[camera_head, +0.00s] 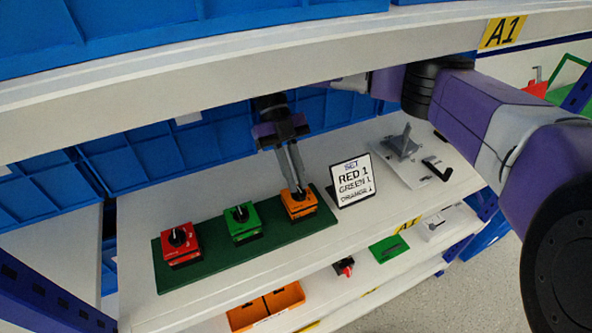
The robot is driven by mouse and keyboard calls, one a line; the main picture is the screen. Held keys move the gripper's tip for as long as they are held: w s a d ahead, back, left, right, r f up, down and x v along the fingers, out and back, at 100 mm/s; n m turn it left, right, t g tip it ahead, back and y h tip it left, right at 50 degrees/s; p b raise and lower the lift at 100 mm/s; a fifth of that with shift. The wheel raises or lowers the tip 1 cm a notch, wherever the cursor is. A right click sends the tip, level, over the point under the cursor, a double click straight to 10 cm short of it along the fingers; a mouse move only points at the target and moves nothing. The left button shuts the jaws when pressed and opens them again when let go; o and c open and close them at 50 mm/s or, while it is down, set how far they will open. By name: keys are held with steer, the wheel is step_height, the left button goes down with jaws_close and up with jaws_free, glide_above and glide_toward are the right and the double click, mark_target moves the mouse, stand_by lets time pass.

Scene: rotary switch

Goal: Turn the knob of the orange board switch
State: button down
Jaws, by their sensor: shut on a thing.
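The orange board switch (299,211) stands at the right end of a dark green mat (210,263) on the white shelf. My gripper (297,187) reaches down from above, its fingertips shut on the knob on top of the orange switch. The fingers largely hide the knob, so I cannot tell its exact angle. A green switch (242,224) stands in the middle of the mat and a red switch (180,244) at its left, each with a dark knob. A sign (353,181) beside the mat reads SET RED 1, GREEN 1 and a third line, perhaps ORANGE 1.
An upper shelf edge (150,78) runs above the arm. Blue bins (130,163) stand behind. Right of the sign are a grey stand (403,144) and a black hook (437,169). The shelf in front of the mat is clear.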

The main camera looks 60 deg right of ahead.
stand_by(0.4)
steer(key=c, duration=1.5)
jaws_free()
steer(key=shift+f, duration=0.15)
